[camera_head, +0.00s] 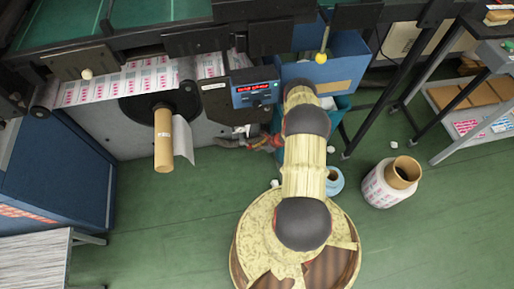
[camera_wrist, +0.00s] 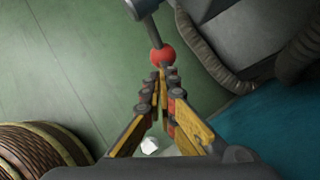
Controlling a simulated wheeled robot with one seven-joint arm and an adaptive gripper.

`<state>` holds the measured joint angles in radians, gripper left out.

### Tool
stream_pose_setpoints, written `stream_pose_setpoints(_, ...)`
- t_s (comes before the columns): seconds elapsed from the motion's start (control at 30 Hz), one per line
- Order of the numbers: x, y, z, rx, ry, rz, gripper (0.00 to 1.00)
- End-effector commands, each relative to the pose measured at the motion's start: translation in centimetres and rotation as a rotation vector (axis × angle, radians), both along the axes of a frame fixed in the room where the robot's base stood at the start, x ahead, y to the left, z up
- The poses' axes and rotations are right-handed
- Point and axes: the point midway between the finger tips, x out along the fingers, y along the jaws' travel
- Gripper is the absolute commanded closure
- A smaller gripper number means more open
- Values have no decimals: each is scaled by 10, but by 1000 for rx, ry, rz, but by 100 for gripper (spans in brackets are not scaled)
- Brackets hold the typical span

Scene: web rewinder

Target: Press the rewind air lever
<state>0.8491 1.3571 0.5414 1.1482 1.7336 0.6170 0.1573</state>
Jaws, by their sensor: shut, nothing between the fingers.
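A lever with a red ball knob (camera_wrist: 163,55) and a grey shaft shows at the top middle of the wrist view. My gripper (camera_wrist: 161,78) has its yellow and grey fingers drawn together, with the tips just below the knob in the picture. The tips overlap the knob's lower edge; I cannot tell whether they touch it. Nothing shows between the fingers. In the head view, my gripper is small and partly hidden by my arm beside the machine's hoses, and the red knob cannot be made out clearly.
Dark corrugated hoses (camera_wrist: 215,62) run close to the right of the knob. A control panel with a red display (camera_head: 255,92) sits above. A cardboard core (camera_head: 163,140) sticks out at left. A label roll (camera_head: 390,183) stands on the green floor at right.

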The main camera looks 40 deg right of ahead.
Motion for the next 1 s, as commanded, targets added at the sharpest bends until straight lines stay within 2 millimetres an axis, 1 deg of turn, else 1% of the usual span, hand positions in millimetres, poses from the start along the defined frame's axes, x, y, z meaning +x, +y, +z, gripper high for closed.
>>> stream_pose_setpoints(0.67, 2, 3, -9, 84, -52, -1, 100)
stream_pose_setpoints(1.0, 6, 9, -19, 118, -72, 1, 100)
